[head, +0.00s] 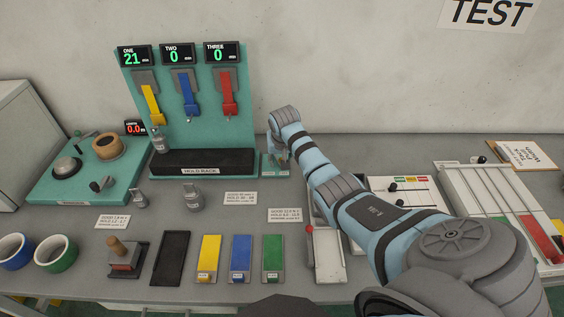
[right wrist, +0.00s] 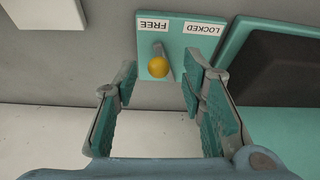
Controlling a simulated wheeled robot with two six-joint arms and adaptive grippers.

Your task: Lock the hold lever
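The hold lever (right wrist: 158,67) has a yellow ball knob and stands on a small teal plate (right wrist: 181,57) marked FREE and LOCKED. In the right wrist view the knob is at the FREE side. The plate (head: 274,172) shows in the head view beside the teal stand, partly hidden by my right arm. My right gripper (right wrist: 162,76) is open, with a finger on either side of the knob and a gap to each. It is mostly hidden behind its wrist in the head view (head: 279,150). My left gripper is not in view.
A teal stand (head: 250,100) with a black HOLD RACK tray (head: 203,162) stands just left of the lever plate. A winder box (head: 80,185) is farther left. Coloured trays (head: 241,250) line the front edge. Slider panels (head: 475,205) are at right, partly behind my arm.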

